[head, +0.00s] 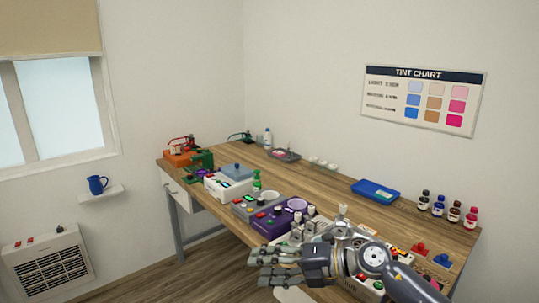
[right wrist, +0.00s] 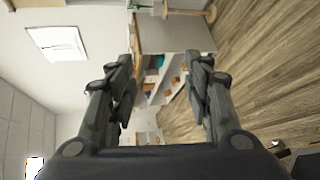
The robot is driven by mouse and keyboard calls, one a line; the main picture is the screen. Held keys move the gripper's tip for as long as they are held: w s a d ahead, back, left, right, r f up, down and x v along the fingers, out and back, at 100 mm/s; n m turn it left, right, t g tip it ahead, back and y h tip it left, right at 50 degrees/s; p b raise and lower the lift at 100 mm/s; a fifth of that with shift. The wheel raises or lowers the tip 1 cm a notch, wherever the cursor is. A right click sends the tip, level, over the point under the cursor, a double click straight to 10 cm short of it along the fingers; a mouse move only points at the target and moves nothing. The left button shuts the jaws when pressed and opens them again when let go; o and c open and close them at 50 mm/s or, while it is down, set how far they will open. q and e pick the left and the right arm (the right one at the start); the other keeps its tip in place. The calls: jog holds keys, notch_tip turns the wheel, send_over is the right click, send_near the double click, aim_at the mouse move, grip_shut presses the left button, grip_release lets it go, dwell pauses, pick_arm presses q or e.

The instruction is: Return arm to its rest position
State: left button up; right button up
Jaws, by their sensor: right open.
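My right arm comes in from the bottom right of the head view, in front of the workbench (head: 335,195). My right gripper (head: 256,268) points left, near the bench's front edge, with its fingers apart and nothing between them. In the right wrist view my right gripper (right wrist: 163,75) also shows open, its two fingers spread with only the distant room between them. The arm and gripper hide part of the bench's near side and some devices there. My left gripper is not in view.
Several small bottles (head: 454,211) and a blue tray (head: 375,191) stand farther back. The wooden floor (head: 150,275) left of the gripper is clear.

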notch_tip(320, 180, up, 7)
jog(key=s+m+t+y, duration=0.1)
jog(key=m+t+y, duration=0.2)
jog(key=m+t, duration=0.5)
jog(key=d+f+m+t+h, duration=0.4)
jog(key=d+m+t+h, duration=0.4)
jog(key=m, duration=0.5)
jog(key=s+d+f+m+g+h, duration=0.3)
jog(key=s+d+f+m+h, duration=0.25)
jog(key=f, duration=0.25)
jog(key=s+d+f+m+g+h, duration=0.4)
jog(key=d+f, duration=0.2)
jog(key=f, duration=0.2)
jog(key=s+d+f+m+g, duration=0.1)
jog(key=s+f+g, duration=0.4)
jog(key=s, duration=0.7)
jog(key=s+d+f+m+g, duration=0.1)
jog(key=s+f+g, duration=0.4)
jog(key=s, duration=0.6)
notch_tip(320, 180, down, 26)
jog(key=s, duration=0.1)
jog(key=s+d+f+g, duration=0.1)
jog(key=s+d+f, duration=0.1)
jog(key=s+f, duration=1.5)
jog(key=shift+s+d+g, duration=0.15)
jog(key=shift+d+g, duration=0.2)
jog(key=shift+g, duration=0.05)
